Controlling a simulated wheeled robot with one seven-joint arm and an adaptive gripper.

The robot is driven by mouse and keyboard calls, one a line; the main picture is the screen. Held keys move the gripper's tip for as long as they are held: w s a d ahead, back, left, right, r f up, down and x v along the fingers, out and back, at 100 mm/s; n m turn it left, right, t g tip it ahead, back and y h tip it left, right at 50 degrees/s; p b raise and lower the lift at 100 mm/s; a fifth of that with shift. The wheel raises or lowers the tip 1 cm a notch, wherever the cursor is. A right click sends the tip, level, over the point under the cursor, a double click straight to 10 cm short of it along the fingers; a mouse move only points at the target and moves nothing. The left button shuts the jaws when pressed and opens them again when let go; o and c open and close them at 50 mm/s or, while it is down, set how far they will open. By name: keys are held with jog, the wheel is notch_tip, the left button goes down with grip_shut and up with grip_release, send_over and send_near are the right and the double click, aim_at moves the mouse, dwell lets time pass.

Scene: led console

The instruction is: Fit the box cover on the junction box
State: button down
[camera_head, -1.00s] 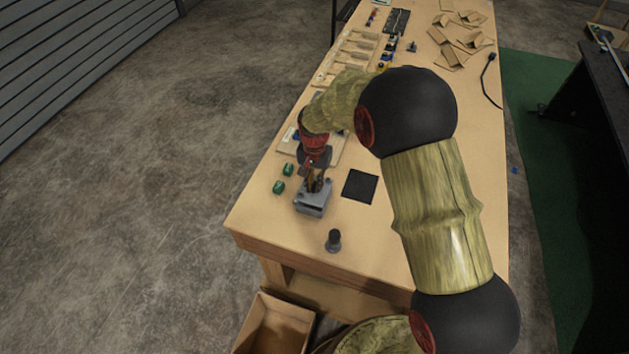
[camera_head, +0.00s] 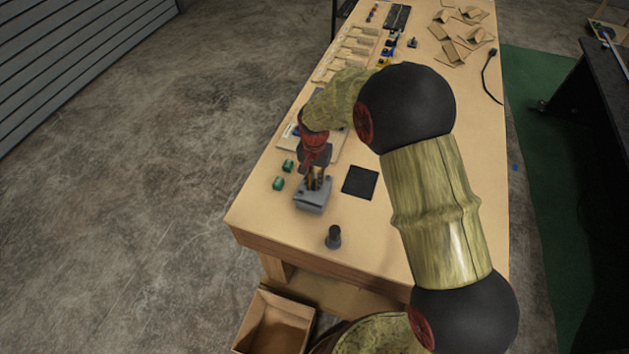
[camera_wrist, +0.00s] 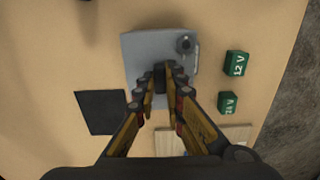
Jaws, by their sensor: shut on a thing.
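A grey box-shaped piece (camera_head: 312,201) is at the near left part of the table. In the wrist view its flat grey top (camera_wrist: 145,50) shows, with a round dark fitting near one corner. The box cover and the junction box look alike in grey, and I cannot tell the seam between them. My gripper (camera_head: 317,183) points down over this piece. In the wrist view my gripper (camera_wrist: 161,88) is shut on a small dark upright grip at the middle of the cover's edge. The fingers hide part of the cover and what lies beneath it.
Two green blocks (camera_wrist: 236,64), marked 12 V and 24 V, stand beside the box. A black square pad (camera_head: 360,183) lies on its other side. A dark knobbed cylinder (camera_head: 333,238) stands near the table's front edge. A wooden board (camera_head: 335,150) lies behind my gripper.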

jog(key=shift+f+b, duration=0.6)
jog(key=shift+f, duration=0.45)
dwell(0.9)
jog(key=c, duration=1.8)
grip_release()
notch_tip(320, 180, up, 12)
